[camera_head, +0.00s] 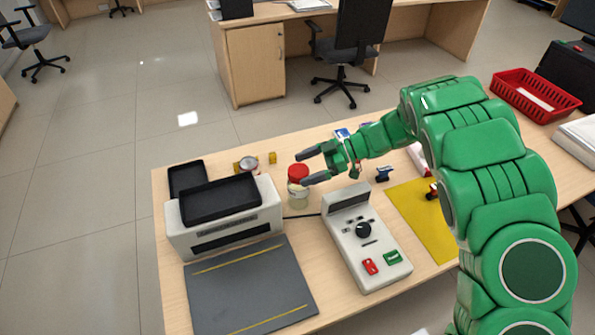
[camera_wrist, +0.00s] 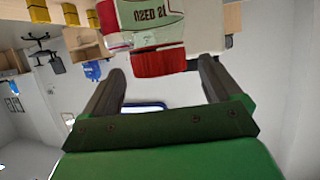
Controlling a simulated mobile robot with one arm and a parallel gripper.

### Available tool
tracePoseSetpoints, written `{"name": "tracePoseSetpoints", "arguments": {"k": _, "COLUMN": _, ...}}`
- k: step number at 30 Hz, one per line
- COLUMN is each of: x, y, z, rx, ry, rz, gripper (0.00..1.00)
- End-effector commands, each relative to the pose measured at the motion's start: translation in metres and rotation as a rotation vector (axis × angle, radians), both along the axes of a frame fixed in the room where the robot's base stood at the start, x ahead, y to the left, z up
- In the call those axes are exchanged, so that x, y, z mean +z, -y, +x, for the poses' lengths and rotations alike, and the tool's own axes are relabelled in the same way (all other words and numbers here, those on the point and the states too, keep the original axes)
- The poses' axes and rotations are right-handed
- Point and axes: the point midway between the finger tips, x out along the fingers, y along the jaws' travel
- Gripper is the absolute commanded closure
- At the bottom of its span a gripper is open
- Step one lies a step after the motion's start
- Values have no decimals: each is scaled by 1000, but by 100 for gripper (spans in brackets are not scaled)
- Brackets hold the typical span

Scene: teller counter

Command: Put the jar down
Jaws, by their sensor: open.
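The jar (camera_head: 298,193) has a red lid and a pale, clear-looking body. It stands upright on the wooden counter (camera_head: 296,147), just right of a white machine with black trays. My gripper (camera_head: 302,168) is open, with its fingertips at the height of the lid. In the wrist view the jar (camera_wrist: 150,32) appears lid-down, with a printed label, and its lid lies near the gap between the open fingertips (camera_wrist: 160,68). I cannot tell whether either finger touches it. The jar's base is cut off in the wrist view.
The white machine (camera_head: 222,222) stands close on the jar's left. A white keypad device (camera_head: 363,240) is in front, with a cable behind it. A round tin (camera_head: 249,165) and small yellow blocks (camera_head: 272,158) lie behind left. A blue stamp (camera_head: 384,174) is to the right.

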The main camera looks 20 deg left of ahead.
Motion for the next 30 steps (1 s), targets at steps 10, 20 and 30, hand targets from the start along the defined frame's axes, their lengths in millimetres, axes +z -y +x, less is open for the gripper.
{"name": "tracePoseSetpoints", "arguments": {"k": 10, "x": 17, "y": 37, "z": 24, "rx": -4, "ry": -1, "rz": 0, "gripper": 8}}
{"name": "tracePoseSetpoints", "arguments": {"k": 20, "x": 27, "y": 56, "z": 36, "rx": -2, "ry": 1, "rz": 0, "gripper": 8}}
{"name": "tracePoseSetpoints", "arguments": {"k": 30, "x": 28, "y": 58, "z": 37, "rx": -1, "ry": 0, "rz": -1, "gripper": 7}}
